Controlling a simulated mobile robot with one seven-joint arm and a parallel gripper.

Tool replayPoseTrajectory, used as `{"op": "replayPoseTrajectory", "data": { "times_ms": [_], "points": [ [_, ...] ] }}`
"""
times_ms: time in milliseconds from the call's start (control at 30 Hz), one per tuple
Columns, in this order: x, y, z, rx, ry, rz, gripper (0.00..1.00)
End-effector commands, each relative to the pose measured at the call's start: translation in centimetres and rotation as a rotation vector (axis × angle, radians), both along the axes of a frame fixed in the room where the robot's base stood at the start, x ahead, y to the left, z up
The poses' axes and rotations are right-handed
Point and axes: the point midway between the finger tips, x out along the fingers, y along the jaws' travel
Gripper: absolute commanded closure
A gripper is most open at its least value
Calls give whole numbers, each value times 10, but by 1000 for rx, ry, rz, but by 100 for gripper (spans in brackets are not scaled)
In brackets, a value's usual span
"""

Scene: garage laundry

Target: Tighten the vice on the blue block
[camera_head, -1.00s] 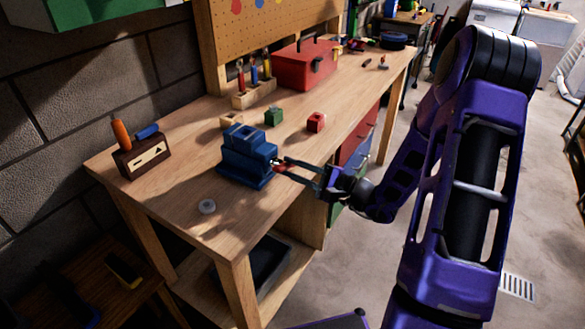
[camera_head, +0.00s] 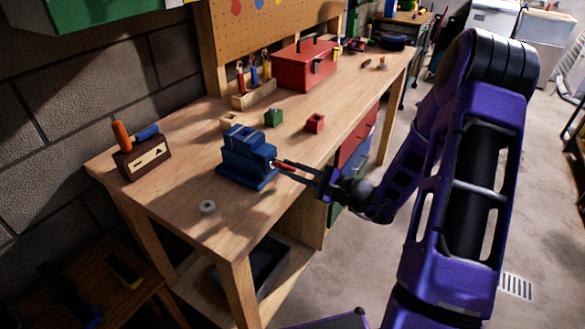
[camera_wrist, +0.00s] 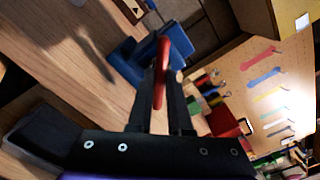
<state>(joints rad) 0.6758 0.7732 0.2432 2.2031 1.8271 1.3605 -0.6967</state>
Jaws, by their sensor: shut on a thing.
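The blue vice (camera_head: 250,175) stands on the wooden workbench near its front edge. Blue shapes (camera_head: 243,135) show at its top, but I cannot tell the blue block from the vice's own jaws, nor whether there is a gap. A red handle (camera_head: 284,165) sticks out of the vice's right side. My gripper (camera_head: 282,167) is at this handle and shut on it. In the wrist view the red handle (camera_wrist: 161,72) stands between the two dark fingers (camera_wrist: 160,90), with the blue vice (camera_wrist: 135,62) just behind it.
On the workbench (camera_head: 205,185) are a red block (camera_head: 315,123), a green block (camera_head: 274,117), a wooden block (camera_head: 231,121), a pale ring (camera_head: 207,207) and a dark wooden holder (camera_head: 143,157). A red toolbox (camera_head: 304,64) and a tool rack (camera_head: 254,95) stand farther back.

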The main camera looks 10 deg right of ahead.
Motion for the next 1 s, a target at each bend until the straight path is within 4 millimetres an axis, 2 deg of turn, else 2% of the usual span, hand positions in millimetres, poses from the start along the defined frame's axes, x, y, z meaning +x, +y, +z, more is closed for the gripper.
{"op": "replayPoseTrajectory", "data": {
  "times_ms": [400, 1000],
  "points": [
    [-2, -2, -2, 162, 173, -5, 100],
    [-2, -2, -4, 207, 218, -5, 100]
  ]
}}
